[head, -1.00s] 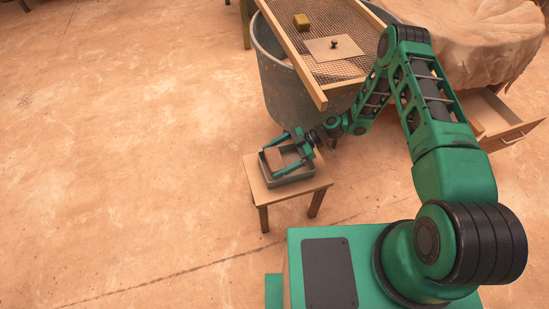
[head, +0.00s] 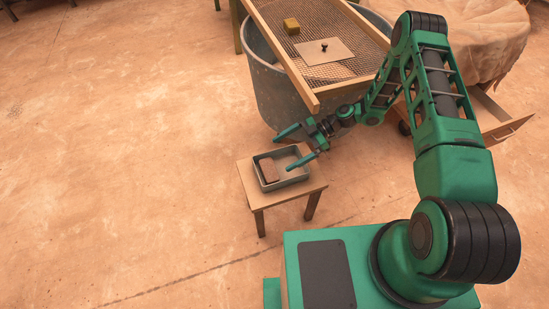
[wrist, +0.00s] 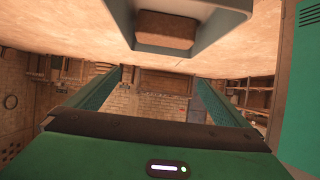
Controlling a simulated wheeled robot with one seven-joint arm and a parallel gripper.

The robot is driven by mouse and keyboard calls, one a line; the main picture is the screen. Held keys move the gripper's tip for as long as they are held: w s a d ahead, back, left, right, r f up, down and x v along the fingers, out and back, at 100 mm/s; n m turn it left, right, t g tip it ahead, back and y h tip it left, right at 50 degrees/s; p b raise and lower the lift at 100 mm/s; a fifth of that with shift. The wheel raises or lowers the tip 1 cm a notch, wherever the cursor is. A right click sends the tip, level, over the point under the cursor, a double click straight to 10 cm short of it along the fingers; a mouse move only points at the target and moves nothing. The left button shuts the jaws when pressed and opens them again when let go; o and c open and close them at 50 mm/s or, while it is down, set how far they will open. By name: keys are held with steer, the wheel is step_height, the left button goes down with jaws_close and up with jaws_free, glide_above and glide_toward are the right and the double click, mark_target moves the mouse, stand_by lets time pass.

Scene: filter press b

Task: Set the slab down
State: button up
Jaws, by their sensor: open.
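The brown slab (head: 269,170) lies in a grey tray (head: 297,179) on a small wooden stool (head: 258,199). In the wrist view the slab (wrist: 166,30) shows inside the tray (wrist: 215,30) at the top of the picture. My gripper (head: 301,147) is open and empty, with its fingers spread wide. It is at the far right side of the tray, apart from the slab.
A large grey tub (head: 275,95) stands behind the stool. A wood-framed mesh screen (head: 285,62) lies across it, bearing a yellow block (head: 291,26) and a flat board with a knob (head: 324,50). An open drawer (head: 506,130) juts out at right. The floor at left is clear.

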steer(key=shift+v, duration=2.1)
